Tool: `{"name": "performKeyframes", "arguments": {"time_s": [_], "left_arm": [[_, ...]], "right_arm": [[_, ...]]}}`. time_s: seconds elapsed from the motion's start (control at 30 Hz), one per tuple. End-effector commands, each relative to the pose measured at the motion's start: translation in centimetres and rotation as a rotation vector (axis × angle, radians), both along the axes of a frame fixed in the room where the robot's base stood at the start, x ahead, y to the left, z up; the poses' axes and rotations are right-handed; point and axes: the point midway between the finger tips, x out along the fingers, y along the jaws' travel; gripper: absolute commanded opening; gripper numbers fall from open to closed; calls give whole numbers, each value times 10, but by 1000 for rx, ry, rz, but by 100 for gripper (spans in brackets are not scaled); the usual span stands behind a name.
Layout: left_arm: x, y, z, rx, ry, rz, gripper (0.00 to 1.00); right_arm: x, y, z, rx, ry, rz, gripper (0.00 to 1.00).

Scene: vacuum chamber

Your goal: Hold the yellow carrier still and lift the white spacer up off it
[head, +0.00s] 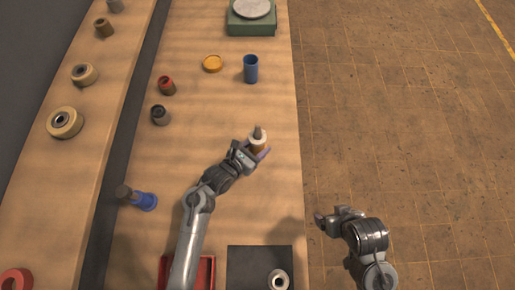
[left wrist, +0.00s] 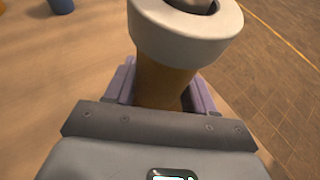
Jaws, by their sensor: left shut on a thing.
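The yellow carrier (left wrist: 163,84) is an ochre upright body in the left wrist view. The white spacer (left wrist: 186,38) is a thick pale ring around its upper part, with a grey metal top showing in the ring's hole. In the head view the white spacer (head: 259,136) shows above my left gripper (head: 257,152). The left gripper's purple fingers are shut on the carrier below the spacer, one on each side. The carrier's lower end is hidden. My right gripper (head: 321,219) is apart from them, beyond the bench's right edge, and its jaw opening is unclear.
A blue cup (head: 251,70) and a yellow disc (head: 212,63) stand farther back on the bench. A dark mat (head: 245,262) with a metal ring (head: 278,279) and a red tray (head: 208,270) lie at the front. A blue-based part (head: 145,201) lies left.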

Motion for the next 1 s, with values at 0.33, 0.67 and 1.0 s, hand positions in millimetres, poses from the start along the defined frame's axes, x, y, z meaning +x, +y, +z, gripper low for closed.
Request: {"name": "performKeyframes", "arguments": {"time_s": [0.33, 0.67, 1.0], "left_arm": [[1, 0, 5, -2, -4, 0, 0], [1, 0, -3, -2, -2, 0, 0], [1, -1, -18, -3, -3, 0, 0]], "right_arm": [[0, 0, 1, 0, 0, 0, 85], [0, -2, -1, -10, 1, 6, 85], [0, -2, -4, -10, 1, 6, 85]]}}
